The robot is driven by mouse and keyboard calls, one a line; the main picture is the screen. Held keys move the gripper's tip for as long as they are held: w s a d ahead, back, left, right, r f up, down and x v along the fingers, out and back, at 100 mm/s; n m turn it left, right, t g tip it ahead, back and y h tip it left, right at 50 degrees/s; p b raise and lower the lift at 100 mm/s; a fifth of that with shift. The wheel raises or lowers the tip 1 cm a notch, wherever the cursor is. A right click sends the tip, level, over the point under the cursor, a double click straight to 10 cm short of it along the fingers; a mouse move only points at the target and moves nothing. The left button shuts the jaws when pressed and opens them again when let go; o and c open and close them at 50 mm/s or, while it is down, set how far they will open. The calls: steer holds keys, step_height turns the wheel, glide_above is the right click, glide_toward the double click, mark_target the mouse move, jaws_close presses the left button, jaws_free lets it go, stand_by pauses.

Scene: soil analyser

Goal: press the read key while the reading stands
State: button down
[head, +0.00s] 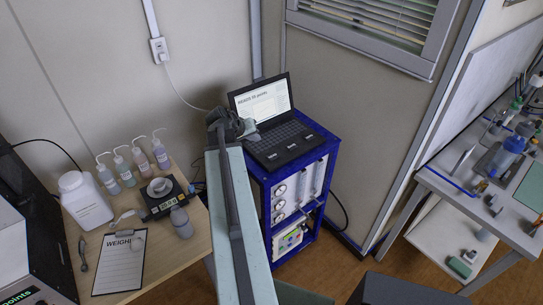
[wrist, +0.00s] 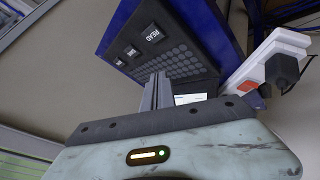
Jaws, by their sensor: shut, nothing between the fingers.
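A black laptop stands open on a blue cabinet; its lit screen (head: 262,103) shows a line that seems to read "READY" with a number of points. Large black keys lie along the front of its keyboard deck (head: 280,142). In the wrist view the read key (wrist: 152,35), labelled READ, is the largest-looking, with two smaller-looking keys (wrist: 131,50) beside it. My gripper (head: 252,134) is at the laptop's left side, by the keyboard edge. In the wrist view its fingers (wrist: 158,78) are together and empty, in front of the keyboard and apart from the read key in the picture.
The blue cabinet (head: 331,150) carries gauges and a small panel. A wooden bench (head: 190,235) on the left holds several wash bottles, a white jar (head: 85,200), a scale (head: 163,196) and a clipboard (head: 120,262). A cluttered white bench (head: 455,190) stands right. A white socket block (wrist: 268,55) hangs nearby.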

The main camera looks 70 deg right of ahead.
steer(key=r+m, duration=0.1)
glide_above(271, 157)
steer(key=shift+r+g+h, duration=0.15)
steer(key=shift+g+h, duration=0.15)
steer(key=shift+g, duration=0.1)
steer(key=shift+a, duration=0.1)
step_height(271, 157, down, 9)
steer(key=b, duration=0.8)
steer(key=shift+b, duration=0.4)
steer(key=shift+r, duration=0.1)
stand_by(0.7)
steer(key=shift+f+b, duration=0.35)
steer(key=shift+f, duration=0.05)
